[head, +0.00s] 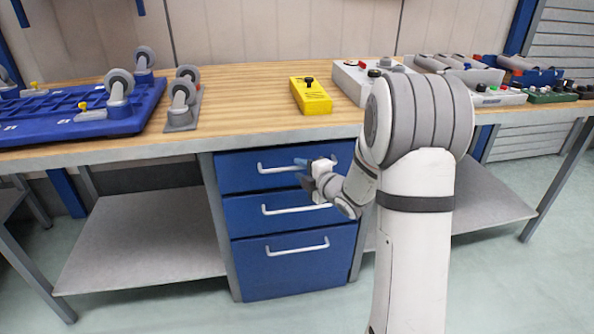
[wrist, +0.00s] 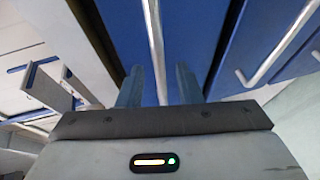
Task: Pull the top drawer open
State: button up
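The blue drawer cabinet under the workbench has three drawers. The top drawer (head: 243,172) looks flush with the cabinet. Its white bar handle (head: 275,169) is partly hidden behind my gripper (head: 303,170), which is at the handle's right part. In the wrist view, the top handle (wrist: 153,30) runs between the two fingers of my gripper (wrist: 159,86). The fingers are open, one on each side of the bar, with a visible gap to it. The head view is too small to show finger contact.
The middle drawer's handle (head: 285,210) and bottom drawer's handle (head: 297,247) are just below; the middle one also shows in the wrist view (wrist: 285,45). The wooden bench top (head: 245,100) overhangs, carrying a yellow box (head: 311,97) and blue wheeled platform (head: 75,117).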

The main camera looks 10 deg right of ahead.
jog(key=shift+x, duration=1.3)
jog(key=shift+s, duration=0.1)
grip_shut()
jog(key=shift+a, duration=0.1)
